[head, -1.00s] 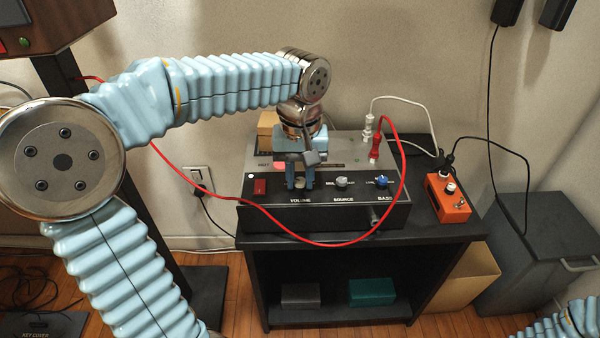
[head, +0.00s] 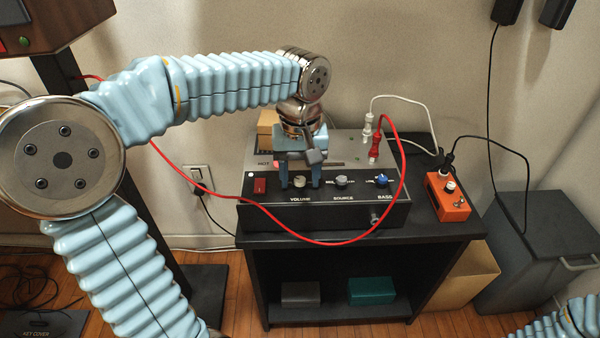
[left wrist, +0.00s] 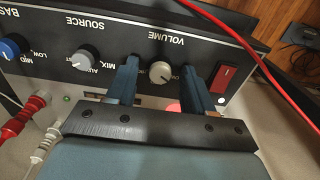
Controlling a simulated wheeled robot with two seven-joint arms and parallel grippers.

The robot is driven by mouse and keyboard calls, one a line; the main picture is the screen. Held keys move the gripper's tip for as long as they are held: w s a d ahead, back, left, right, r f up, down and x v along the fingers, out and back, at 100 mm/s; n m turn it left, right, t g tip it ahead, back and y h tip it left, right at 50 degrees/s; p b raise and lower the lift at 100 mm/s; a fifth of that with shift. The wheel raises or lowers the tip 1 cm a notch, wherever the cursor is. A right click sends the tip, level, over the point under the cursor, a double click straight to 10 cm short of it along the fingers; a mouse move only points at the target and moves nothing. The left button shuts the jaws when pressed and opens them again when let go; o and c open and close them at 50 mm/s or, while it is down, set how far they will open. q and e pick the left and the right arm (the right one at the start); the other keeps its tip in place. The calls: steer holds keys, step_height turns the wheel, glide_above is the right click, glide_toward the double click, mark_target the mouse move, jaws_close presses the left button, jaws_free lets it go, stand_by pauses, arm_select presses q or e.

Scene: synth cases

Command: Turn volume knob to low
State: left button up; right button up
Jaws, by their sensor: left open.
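The volume knob (head: 299,182) is a small pale round knob above the printed word VOLUME on the black front of the amplifier (head: 330,210). My left gripper (head: 300,184) is open, pointing down, with one finger on each side of the knob. In the left wrist view the volume knob (left wrist: 161,73) shows between the two blue fingers (left wrist: 163,82), with a gap on both sides. The source knob (head: 341,181) and the blue bass knob (head: 381,181) sit to the right. My right gripper is out of view.
A red cable (head: 312,242) loops across the amplifier's front. A red switch (head: 260,186) is left of the volume knob. An orange box (head: 447,197) stands at the right on the black stand (head: 440,228). White and red plugs rise from the amplifier's top.

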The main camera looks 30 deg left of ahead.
mark_target(300, 180)
arm_select(q)
step_height(300, 180, up, 14)
steer(key=p, duration=0.2)
steer(key=shift+s+f, duration=0.1)
steer(key=shift+f, duration=0.05)
stand_by(0.5)
